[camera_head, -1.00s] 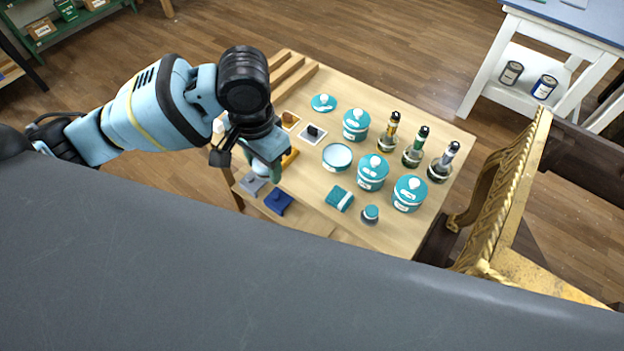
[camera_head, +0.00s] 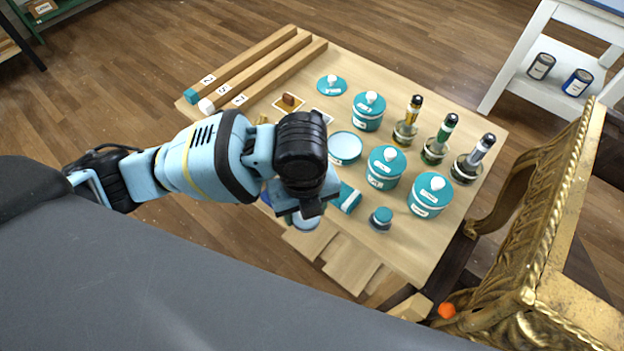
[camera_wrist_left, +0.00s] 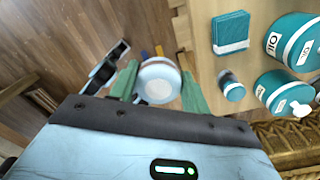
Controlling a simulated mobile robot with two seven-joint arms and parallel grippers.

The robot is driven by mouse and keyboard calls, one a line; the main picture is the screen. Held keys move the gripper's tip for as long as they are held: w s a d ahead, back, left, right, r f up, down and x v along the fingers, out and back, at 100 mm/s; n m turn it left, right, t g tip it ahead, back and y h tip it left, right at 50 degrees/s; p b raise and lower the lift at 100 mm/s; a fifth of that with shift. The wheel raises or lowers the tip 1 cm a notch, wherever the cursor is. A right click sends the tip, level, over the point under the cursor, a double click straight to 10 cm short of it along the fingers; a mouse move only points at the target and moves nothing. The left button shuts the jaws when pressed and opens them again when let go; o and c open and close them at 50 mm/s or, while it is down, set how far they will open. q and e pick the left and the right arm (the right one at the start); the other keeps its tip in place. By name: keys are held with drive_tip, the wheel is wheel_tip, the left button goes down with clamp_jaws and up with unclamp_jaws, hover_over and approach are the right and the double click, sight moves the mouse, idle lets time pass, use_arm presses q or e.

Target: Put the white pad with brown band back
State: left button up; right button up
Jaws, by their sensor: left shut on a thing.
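My left gripper (camera_wrist_left: 158,88) is shut on a round white pad (camera_wrist_left: 158,82), held between its two green fingers; a brownish band shows faintly along its far edge. In the head view the pad (camera_head: 306,221) shows pale under the gripper (camera_head: 298,216), just off the table's front left edge, over wooden slats below. An open round jar (camera_head: 345,148) with a teal rim and pale inside stands on the table behind the gripper. My right gripper is not in view.
The table (camera_head: 400,245) holds lidded teal jars (camera_head: 386,167), stoppered bottles (camera_head: 437,140), a teal block (camera_head: 347,198) and a small teal-capped jar (camera_head: 381,219). Numbered wooden rails (camera_head: 255,75) lie at the back left. A gilt console (camera_head: 540,230) stands close on the right.

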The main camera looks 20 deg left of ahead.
sight(317, 219)
use_arm(q)
drive_tip(key=f+m, duration=0.1)
drive_tip(key=m, duration=0.1)
drive_tip(key=d+f+m+b, duration=0.1)
drive_tip(key=m, duration=0.1)
drive_tip(key=d+f+m+b, duration=0.1)
drive_tip(key=shift+w+d+f+m, duration=0.15)
drive_tip(key=shift+w+m, duration=0.1)
drive_tip(key=shift+m, duration=0.15)
drive_tip(key=w+a+m+b, duration=0.1)
drive_tip(key=w, duration=0.3)
drive_tip(key=w+a+f+m+b, duration=0.1)
drive_tip(key=w+a, duration=0.1)
drive_tip(key=w, duration=0.2)
drive_tip(key=w+a+f+m+b, duration=0.1)
drive_tip(key=w+a, duration=0.1)
drive_tip(key=w, duration=0.3)
drive_tip(key=shift+a+f+m, duration=0.2)
drive_tip(key=shift+a+m, duration=0.05)
drive_tip(key=shift+m, duration=0.05)
drive_tip(key=shift+w+a, duration=0.35)
drive_tip(key=shift+w, duration=0.3)
drive_tip(key=shift+w+a+f+b, duration=0.15)
drive_tip(key=shift+f+b, duration=0.15)
drive_tip(key=shift+f, duration=1.5)
drive_tip(key=shift+f, duration=0.15)
drive_tip(key=o, duration=0.9)
drive_tip(key=shift+o, duration=0.2)
